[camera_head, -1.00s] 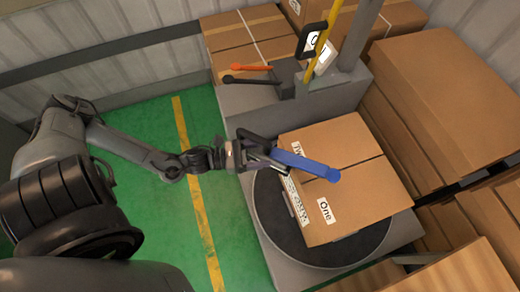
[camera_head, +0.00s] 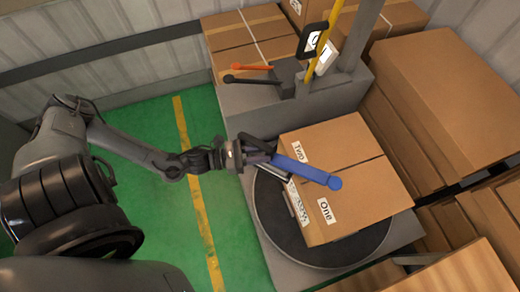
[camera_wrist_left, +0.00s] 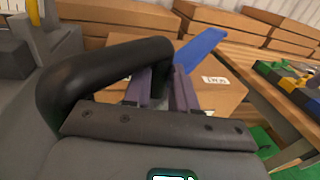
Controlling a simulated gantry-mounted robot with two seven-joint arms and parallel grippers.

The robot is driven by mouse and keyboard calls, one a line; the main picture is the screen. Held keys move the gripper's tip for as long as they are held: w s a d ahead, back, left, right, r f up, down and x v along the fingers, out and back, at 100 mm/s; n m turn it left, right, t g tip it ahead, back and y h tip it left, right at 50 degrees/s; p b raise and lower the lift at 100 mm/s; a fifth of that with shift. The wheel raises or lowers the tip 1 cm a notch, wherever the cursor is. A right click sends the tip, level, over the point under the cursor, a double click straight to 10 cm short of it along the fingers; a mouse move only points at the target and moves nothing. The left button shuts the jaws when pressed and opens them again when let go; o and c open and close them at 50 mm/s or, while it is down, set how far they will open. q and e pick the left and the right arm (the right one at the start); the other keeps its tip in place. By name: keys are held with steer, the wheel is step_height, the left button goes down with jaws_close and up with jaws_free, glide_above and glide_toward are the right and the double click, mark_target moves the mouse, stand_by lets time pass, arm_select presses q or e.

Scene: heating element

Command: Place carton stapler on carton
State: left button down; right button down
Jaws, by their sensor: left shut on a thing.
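The carton stapler (camera_head: 306,171) is a long blue tool with a rounded end. It lies over the left part of the closed brown carton (camera_head: 368,196), pointing right. I cannot tell whether it touches the carton. The carton has white "Two" and "One" labels and sits on a dark round turntable (camera_head: 275,228). My left gripper (camera_head: 268,157) is shut on the stapler's left end, at the carton's left edge. In the left wrist view, the fingers (camera_wrist_left: 162,92) stand before the blue stapler (camera_wrist_left: 200,46), with the carton (camera_wrist_left: 222,98) beyond. My right gripper is not in view.
A grey machine with a mast (camera_head: 362,35) and orange and black levers (camera_head: 250,73) stands behind the turntable. Brown boxes (camera_head: 450,90) are stacked at right and back. The green floor (camera_head: 160,225) at left is clear. The left wrist view shows a wooden table (camera_wrist_left: 262,90) with coloured items.

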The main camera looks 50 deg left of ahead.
arm_select(q)
steer(key=shift+r, duration=0.2)
steer(key=shift+w+r, duration=0.1)
steer(key=shift+r, duration=0.1)
steer(key=shift+w+d+r, duration=0.2)
steer(key=shift+w+r, duration=0.1)
steer(key=shift+w, duration=0.05)
steer(key=w+d+r+n+t+y, duration=0.1)
steer(key=w+d+r+n+y, duration=0.2)
steer(key=w, duration=0.4)
steer(key=w+d+r+n+t+y, duration=0.1)
steer(key=w+d+r+y, duration=0.3)
steer(key=w, duration=0.3)
steer(key=shift+w+f+n+y, duration=1.1)
steer(key=shift+w+f, duration=0.15)
steer(key=shift+f, duration=0.95)
steer(key=s+r+p, duration=0.4)
steer(key=r+p, duration=0.8)
steer(key=p, duration=0.2)
steer(key=s+r+p, duration=0.4)
steer(key=r+p, duration=0.8)
steer(key=p, duration=0.2)
steer(key=shift+s+r+t, duration=0.2)
steer(key=shift+s+t, duration=0.1)
steer(key=shift+s, duration=0.05)
steer(key=shift+r, duration=0.1)
